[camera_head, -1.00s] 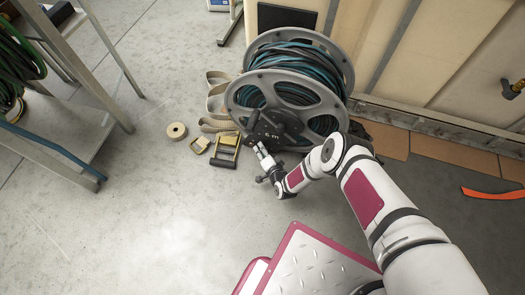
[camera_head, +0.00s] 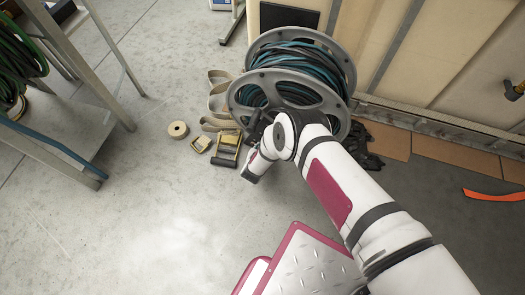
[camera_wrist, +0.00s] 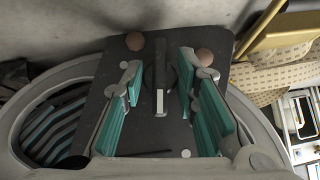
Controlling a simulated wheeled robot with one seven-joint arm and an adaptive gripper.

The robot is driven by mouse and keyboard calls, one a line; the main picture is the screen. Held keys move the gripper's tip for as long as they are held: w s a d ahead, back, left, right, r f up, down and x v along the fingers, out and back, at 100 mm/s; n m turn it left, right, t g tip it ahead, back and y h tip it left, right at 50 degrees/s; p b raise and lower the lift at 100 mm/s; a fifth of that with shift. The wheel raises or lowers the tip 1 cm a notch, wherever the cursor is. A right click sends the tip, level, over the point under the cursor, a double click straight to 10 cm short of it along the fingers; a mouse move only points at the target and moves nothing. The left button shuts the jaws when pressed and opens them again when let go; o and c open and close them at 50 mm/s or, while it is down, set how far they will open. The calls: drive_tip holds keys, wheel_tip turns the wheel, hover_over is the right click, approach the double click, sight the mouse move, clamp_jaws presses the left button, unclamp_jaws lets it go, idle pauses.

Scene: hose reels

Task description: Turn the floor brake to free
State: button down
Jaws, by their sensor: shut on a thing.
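The hose reel (camera_head: 292,75) stands on the floor at the back, with grey side discs and dark and teal hose. In the wrist view a dark plate (camera_wrist: 150,60) on the reel's side carries a dark knob with a white mark, the brake (camera_wrist: 160,95). The exact contact between pads and knob is hard to see. In the head view my arm hides the brake and most of my gripper.
A tape roll (camera_head: 178,130), a yellow-and-black ratchet buckle (camera_head: 227,149) and a beige strap (camera_head: 218,105) lie left of the reel. A metal shelf (camera_head: 60,150) stands at the left. An orange strip (camera_head: 492,195) lies at the right. The front-left floor is clear.

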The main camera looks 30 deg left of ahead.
drive_tip(key=shift+a+n+h, duration=0.1)
drive_tip(key=shift+n+h, duration=0.2)
drive_tip(key=shift+h, duration=0.1)
idle(0.4)
drive_tip(key=c, duration=1.4)
unclamp_jaws()
drive_tip(key=shift+o, duration=0.2)
drive_tip(key=v, duration=1.2)
drive_tip(key=shift+s+a, duration=0.15)
drive_tip(key=shift+a, duration=0.05)
drive_tip(key=shift+f, duration=0.1)
